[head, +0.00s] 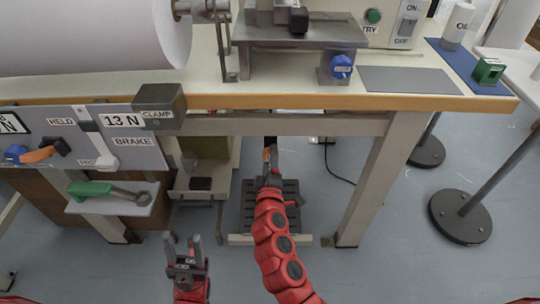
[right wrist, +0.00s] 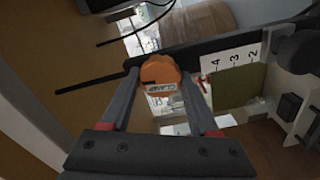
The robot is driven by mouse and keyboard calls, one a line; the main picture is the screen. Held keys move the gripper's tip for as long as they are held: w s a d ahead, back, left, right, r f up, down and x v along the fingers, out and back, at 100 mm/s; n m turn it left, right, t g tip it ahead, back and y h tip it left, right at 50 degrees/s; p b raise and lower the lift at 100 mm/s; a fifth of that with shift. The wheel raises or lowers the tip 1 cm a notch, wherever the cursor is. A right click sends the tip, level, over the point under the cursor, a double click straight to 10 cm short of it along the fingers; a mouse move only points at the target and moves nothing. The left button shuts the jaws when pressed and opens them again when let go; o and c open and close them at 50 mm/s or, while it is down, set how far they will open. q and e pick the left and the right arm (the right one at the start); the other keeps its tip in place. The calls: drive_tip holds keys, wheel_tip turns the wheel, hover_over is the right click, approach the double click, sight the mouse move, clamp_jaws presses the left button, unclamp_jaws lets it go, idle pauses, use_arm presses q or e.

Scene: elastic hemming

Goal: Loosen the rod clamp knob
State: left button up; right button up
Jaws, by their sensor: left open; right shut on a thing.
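An orange knob (right wrist: 160,70) with a white label sits between the two fingers of my right gripper (right wrist: 160,82) in the right wrist view. My right gripper is shut on it. In the head view the knob (head: 267,154) is a small orange spot under the table, at the tip of my right gripper (head: 269,164). A dark bar (right wrist: 215,48) runs behind the knob. My left gripper (head: 184,242) is open and empty, low in front of the bench and apart from everything.
The table edge (head: 300,102) lies above my right gripper. A shelf (head: 135,205) holds a green-handled wrench (head: 95,189). A pedal (head: 255,215) stands on the floor.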

drive_tip(key=shift+n+p, duration=0.35)
drive_tip(key=shift+n, duration=0.45)
drive_tip(key=shift+f, duration=0.1)
drive_tip(key=o, duration=1.4)
drive_tip(key=shift+c, duration=0.2)
drive_tip(key=shift+s, duration=0.1)
drive_tip(key=s+p, duration=0.1)
drive_tip(key=s, duration=1.6)
drive_tip(key=shift+s+p, duration=0.15)
drive_tip(key=shift+p, duration=0.15)
drive_tip(key=shift+a, duration=0.1)
